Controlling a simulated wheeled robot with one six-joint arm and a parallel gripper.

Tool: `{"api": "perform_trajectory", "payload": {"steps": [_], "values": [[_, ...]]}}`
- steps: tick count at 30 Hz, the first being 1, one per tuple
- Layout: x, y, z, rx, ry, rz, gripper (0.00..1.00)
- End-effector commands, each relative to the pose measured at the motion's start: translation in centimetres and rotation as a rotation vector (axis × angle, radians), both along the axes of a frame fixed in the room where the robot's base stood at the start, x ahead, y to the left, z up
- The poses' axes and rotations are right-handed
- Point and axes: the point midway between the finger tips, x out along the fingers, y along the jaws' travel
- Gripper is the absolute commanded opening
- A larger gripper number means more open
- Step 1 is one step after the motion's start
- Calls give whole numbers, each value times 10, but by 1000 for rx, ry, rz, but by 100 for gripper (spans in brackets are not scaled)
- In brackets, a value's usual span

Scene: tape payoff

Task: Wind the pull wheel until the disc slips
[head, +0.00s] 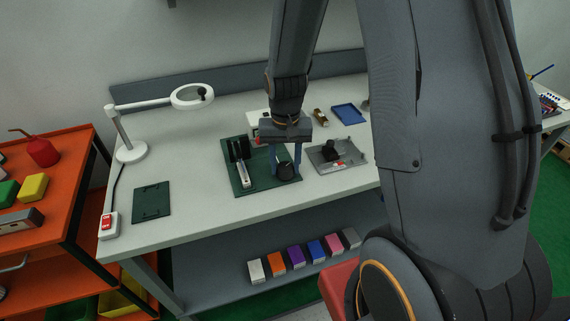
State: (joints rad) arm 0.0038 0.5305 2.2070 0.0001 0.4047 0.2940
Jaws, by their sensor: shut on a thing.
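A dark green base plate (250,188) lies on the workbench and carries an upright black part (239,150) with a pale strip below it. At the right of the plate is a dark round knob (284,171), which looks like the pull wheel. My gripper (285,167) points down over it, with one finger on each side, and is shut on it. The gripper and wrist hide part of the plate's back edge. I cannot clearly make out the disc.
A grey plate with a black block (330,151) sits close right of my gripper. A magnifier lamp (132,152) stands at the left. A flat green plate (151,201) and a red-topped box (108,224) lie in front. A blue tray (349,113) is behind. The front bench edge is clear.

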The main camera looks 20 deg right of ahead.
Motion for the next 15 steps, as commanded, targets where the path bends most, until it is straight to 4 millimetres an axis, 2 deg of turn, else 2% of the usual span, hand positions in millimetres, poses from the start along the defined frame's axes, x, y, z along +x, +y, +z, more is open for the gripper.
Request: {"api": "perform_trajectory", "payload": {"steps": [2,3,6,15], "values": [[2,0,1,0,-4,0,17],[2,0,1,0,-4,0,45],[1,0,1,0,-3,1,58],[1,0,1,-1,-2,1,58]]}}
